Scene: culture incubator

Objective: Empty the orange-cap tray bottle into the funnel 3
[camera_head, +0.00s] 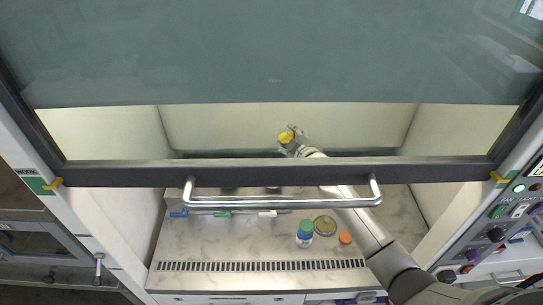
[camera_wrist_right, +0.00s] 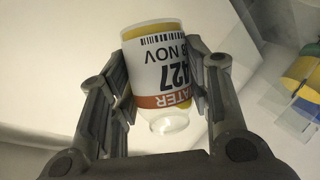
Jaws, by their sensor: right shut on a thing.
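A loose orange cap (camera_head: 345,238) lies on the worktop. I cannot make out any funnel; the sash frame hides part of the back. My left gripper is not in view.
A bottle with a green cap and blue label (camera_head: 304,233) stands beside a round dish (camera_head: 325,225). The front left worktop is clear.

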